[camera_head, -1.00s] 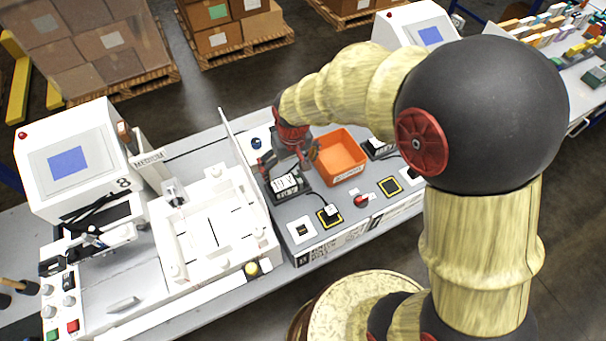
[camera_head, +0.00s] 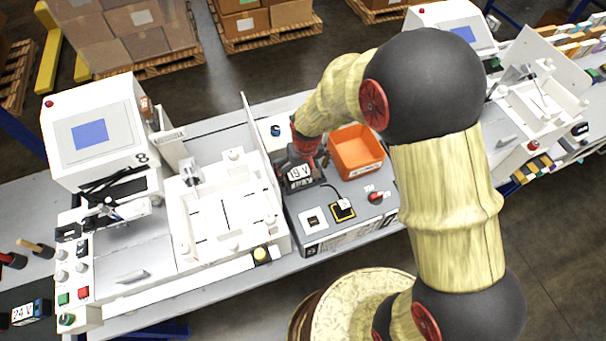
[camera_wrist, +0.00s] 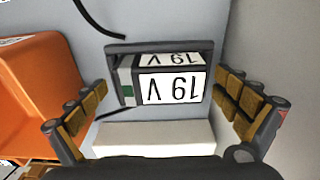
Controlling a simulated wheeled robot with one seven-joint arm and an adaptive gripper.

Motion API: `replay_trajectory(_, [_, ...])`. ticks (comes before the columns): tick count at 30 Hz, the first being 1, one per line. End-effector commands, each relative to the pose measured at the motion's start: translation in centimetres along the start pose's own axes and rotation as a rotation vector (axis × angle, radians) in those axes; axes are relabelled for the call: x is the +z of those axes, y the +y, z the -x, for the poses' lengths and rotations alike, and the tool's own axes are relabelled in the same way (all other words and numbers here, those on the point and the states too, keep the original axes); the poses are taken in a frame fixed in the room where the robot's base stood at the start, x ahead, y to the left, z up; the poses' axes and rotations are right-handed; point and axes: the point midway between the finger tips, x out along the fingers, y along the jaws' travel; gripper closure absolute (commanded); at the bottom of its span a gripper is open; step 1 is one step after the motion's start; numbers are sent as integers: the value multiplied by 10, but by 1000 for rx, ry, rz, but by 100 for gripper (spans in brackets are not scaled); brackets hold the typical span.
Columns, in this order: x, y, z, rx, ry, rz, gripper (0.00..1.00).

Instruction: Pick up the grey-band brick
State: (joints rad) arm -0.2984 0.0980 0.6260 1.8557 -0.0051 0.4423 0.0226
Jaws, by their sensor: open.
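The brick (camera_wrist: 172,85) lies in a dark holder in the wrist view. It has white faces marked "19 V", upside down there, and a grey band with a green patch at its left end. In the head view the brick (camera_head: 299,172) shows its label just in front of my gripper (camera_head: 304,160). My gripper (camera_wrist: 163,88) is open in the wrist view, one padded finger to the left of the brick and one to the right, with gaps on both sides. The fingertips are partly hidden in the head view.
An orange bin (camera_head: 357,153) stands close to the right of my gripper. A white plotter bed (camera_head: 222,205) with a thin upright panel is to the left. A red button (camera_head: 376,197) is on the grey station's right front. Another brick marked "24 V" (camera_head: 30,312) lies at far left.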

Motion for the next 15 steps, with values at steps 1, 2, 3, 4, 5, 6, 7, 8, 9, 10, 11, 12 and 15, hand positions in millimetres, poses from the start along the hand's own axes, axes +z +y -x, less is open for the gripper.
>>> replay_trajectory(1, [-1,0,0,0,2,0,0])
replay_trajectory(2, [-1,0,1,0,2,0,0])
replay_trajectory(3, [-1,0,1,0,2,0,0])
replay_trajectory(4, [-1,0,1,0,2,0,0])
replay_trajectory(5, [-1,0,1,0,2,0,1])
replay_trajectory(6, [-1,0,1,0,1,0,3])
replay_trajectory(7, [-1,0,1,0,1,0,5])
replay_trajectory(8, [0,0,1,0,1,0,6])
replay_trajectory(9, [0,0,1,0,1,0,9])
replay_trajectory(10, [0,0,1,0,1,0,10])
replay_trajectory(11, [0,0,1,0,1,0,12])
replay_trajectory(12, [0,0,1,0,1,0,14])
replay_trajectory(15, [0,0,1,0,1,0,20])
